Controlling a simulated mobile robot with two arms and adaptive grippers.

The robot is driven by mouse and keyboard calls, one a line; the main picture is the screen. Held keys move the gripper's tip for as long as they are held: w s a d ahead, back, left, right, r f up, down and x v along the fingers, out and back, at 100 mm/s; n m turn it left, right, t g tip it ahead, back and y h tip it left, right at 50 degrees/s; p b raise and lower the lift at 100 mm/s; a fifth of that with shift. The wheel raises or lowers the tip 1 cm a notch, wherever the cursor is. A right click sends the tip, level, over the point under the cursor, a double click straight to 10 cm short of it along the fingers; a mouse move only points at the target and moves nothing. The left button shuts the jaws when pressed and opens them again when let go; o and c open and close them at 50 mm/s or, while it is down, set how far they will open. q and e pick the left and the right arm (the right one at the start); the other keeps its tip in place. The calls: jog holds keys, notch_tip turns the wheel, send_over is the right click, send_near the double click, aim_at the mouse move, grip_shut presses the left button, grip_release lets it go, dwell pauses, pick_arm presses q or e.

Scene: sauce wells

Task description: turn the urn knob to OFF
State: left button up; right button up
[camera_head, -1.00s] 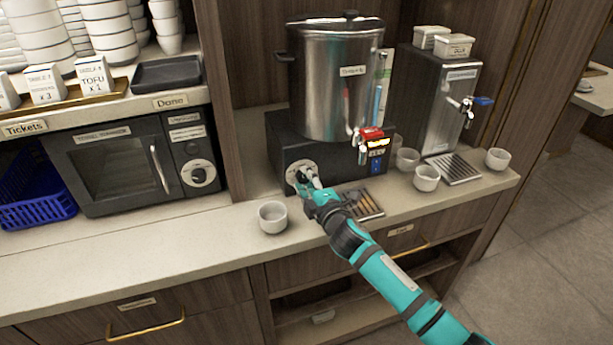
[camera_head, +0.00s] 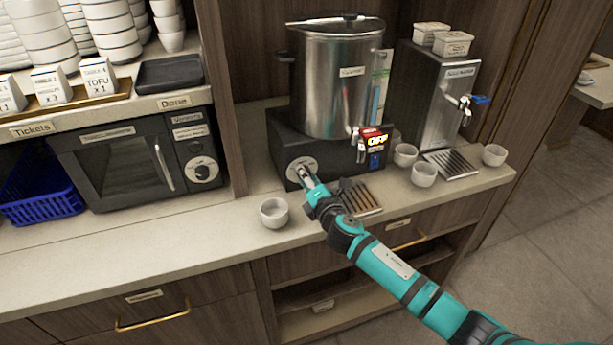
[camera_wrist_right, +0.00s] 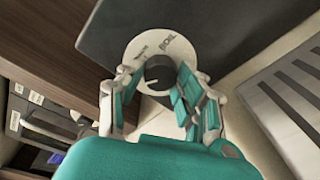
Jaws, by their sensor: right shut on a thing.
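The steel urn (camera_head: 342,85) stands on a black base at the back of the counter. Its black knob (camera_wrist_right: 158,72) sits on a round pale dial plate with "BOIL" lettering in the right wrist view. In the head view the dial plate (camera_head: 298,166) is on the base's front left, and my fingers largely hide the knob. My right gripper (camera_head: 305,178) is shut on the knob, with a finger on either side of it. My left gripper is not in view.
A white cup (camera_head: 274,212) stands left of my right gripper. A slatted drip tray (camera_head: 360,197) lies beside my right wrist. More cups and a steel dispenser (camera_head: 448,108) stand to the right. The counter in front of the microwave (camera_head: 135,165) is clear.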

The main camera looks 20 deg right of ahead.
dwell(0.3)
jog(key=o, duration=1.1)
jog(key=shift+o, duration=0.2)
jog(key=s+d+r, duration=0.1)
jog(key=s, duration=1.1)
